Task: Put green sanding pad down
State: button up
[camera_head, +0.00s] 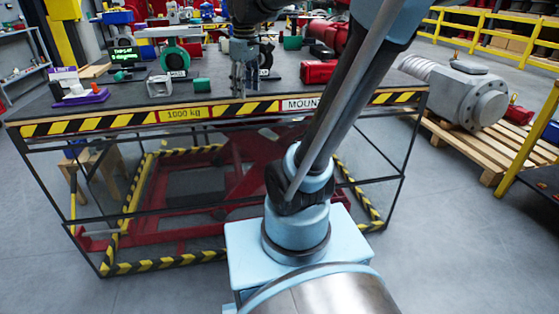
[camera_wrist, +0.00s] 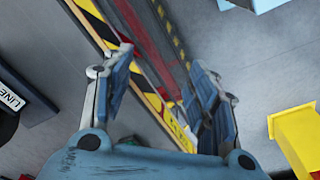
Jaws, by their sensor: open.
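My gripper (camera_head: 239,92) hangs fingers-down over or near the front part of the lift table's top (camera_head: 130,100). In the wrist view its two fingers (camera_wrist: 162,60) are spread apart with nothing held between them. A small green block (camera_head: 201,84) lies on the table just left of the gripper, apart from it. It may be the green sanding pad, but it is too small to tell. A bit of green (camera_wrist: 130,140) shows by the palm in the wrist view, mostly hidden.
A green ring-shaped part (camera_head: 175,58) stands behind the block. A purple stand (camera_head: 80,98) is at the table's left, a red box (camera_head: 318,72) right of my gripper. The striped front edge (camera_head: 90,124) borders the top. A grey motor (camera_head: 466,96) sits on a pallet at right.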

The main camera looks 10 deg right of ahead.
jog(key=s+d+f+m, duration=0.3)
jog(key=s+f+m, duration=0.1)
jog(key=s+f, duration=0.4)
jog(key=s+d+f+m+t, duration=0.1)
jog(key=s+d+f+m, duration=0.3)
jog(key=s+f, duration=0.4)
notch_tip(320, 180, down, 3)
jog(key=shift+s+d+f+m, duration=0.15)
jog(key=shift+f+m, duration=0.05)
jog(key=shift+m, duration=0.3)
jog(key=shift+w+f, duration=0.2)
jog(key=shift+w, duration=0.3)
